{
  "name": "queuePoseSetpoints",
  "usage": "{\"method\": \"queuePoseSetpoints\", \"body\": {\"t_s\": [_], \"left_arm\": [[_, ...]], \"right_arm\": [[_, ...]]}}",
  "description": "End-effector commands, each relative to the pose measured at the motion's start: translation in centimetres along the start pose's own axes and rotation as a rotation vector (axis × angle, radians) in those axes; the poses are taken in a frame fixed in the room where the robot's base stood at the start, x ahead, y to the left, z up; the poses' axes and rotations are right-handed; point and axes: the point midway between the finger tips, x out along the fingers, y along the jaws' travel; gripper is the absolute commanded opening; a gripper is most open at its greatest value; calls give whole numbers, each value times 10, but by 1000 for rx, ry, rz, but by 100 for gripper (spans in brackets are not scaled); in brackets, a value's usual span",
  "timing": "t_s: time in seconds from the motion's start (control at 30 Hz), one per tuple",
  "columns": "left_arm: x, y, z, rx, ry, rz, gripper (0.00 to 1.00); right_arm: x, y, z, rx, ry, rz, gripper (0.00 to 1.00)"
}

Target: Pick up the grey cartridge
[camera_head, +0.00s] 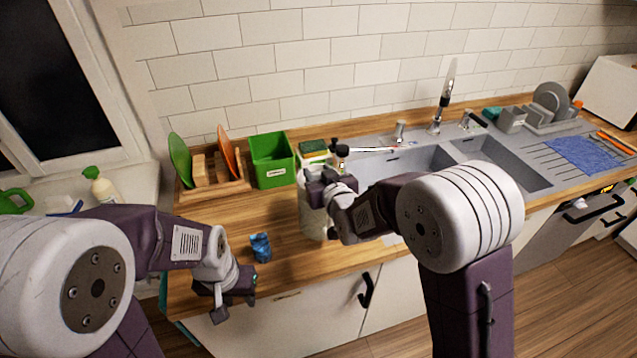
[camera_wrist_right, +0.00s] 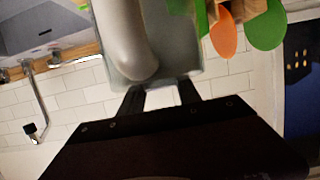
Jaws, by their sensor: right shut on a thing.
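I take this as the grey cartridge, but cannot tell for sure. In the head view the container (camera_head: 312,222) shows below the gripper, partly hidden by it; I cannot tell whether it touches the counter. My left gripper (camera_head: 232,303) hangs at the counter's front edge, and its finger opening is not clear.
A blue crumpled item (camera_head: 261,247) lies on the wooden counter (camera_head: 210,215) near my left gripper. A green bin (camera_head: 271,173) and a plate rack (camera_head: 212,187) stand at the back. The sink (camera_head: 400,165) and tap (camera_head: 437,115) are to the right.

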Motion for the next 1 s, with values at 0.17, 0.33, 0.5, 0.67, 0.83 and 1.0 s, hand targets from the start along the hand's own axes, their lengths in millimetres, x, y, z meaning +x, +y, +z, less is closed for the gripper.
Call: {"method": "queuePoseSetpoints", "body": {"t_s": [0.17,0.33,0.5,0.67,0.83,1.0], "left_arm": [[-1,0,0,0,0,0,36],[-4,0,0,0,0,0,36],[-10,0,-1,0,0,0,36],[-23,0,-2,0,0,0,36],[-35,1,-4,0,0,0,36],[-36,1,-4,0,0,0,36]], "right_arm": [[-4,0,-13,1,2,1,0],[-15,0,-49,1,7,0,0],[-31,0,-101,2,9,0,0],[-45,0,-145,2,4,0,0],[-52,0,-169,1,1,0,0],[-54,0,-173,0,-1,0,0]]}}
